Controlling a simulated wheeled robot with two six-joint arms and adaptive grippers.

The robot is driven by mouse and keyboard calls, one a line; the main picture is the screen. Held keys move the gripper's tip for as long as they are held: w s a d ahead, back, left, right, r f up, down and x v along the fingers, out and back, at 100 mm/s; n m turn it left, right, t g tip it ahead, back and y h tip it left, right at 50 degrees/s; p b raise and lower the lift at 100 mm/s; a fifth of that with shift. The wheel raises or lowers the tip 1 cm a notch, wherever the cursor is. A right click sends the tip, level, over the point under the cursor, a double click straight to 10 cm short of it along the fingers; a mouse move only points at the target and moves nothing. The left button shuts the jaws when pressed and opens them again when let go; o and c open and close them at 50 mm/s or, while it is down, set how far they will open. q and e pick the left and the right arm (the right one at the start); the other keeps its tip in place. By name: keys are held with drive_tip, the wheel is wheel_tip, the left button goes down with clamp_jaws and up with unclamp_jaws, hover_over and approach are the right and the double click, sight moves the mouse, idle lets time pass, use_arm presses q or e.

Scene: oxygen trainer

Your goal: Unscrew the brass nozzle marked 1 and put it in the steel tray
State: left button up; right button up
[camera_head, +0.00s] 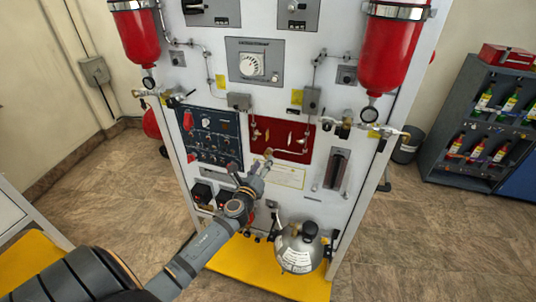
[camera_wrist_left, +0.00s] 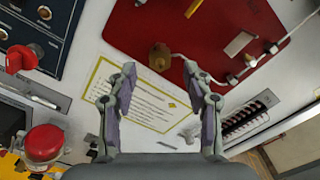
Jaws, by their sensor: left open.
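A brass nozzle (camera_wrist_left: 160,57) sits at the lower edge of the red panel (camera_wrist_left: 215,25) in the left wrist view, on the end of a thin pale pipe. Its number is too small to read. In the head view the nozzle (camera_head: 268,153) shows small at the tip of my left gripper (camera_head: 262,167). In the left wrist view my left gripper (camera_wrist_left: 159,72) is open, one finger on each side below the nozzle, with nothing held between them. I cannot make out a steel tray in either view. My right gripper is not in view.
Red emergency-type knobs (camera_wrist_left: 20,58) and (camera_wrist_left: 44,143) stick out left of the gripper. A lever valve (camera_wrist_left: 262,50) is on the right. A silver cylinder (camera_head: 298,255) stands at the panel's foot. A bottle rack (camera_head: 480,130) stands far right.

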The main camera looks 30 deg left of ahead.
sight(266, 157)
use_arm(q)
drive_tip(key=shift+m, duration=0.5)
drive_tip(key=shift+x, duration=1.95)
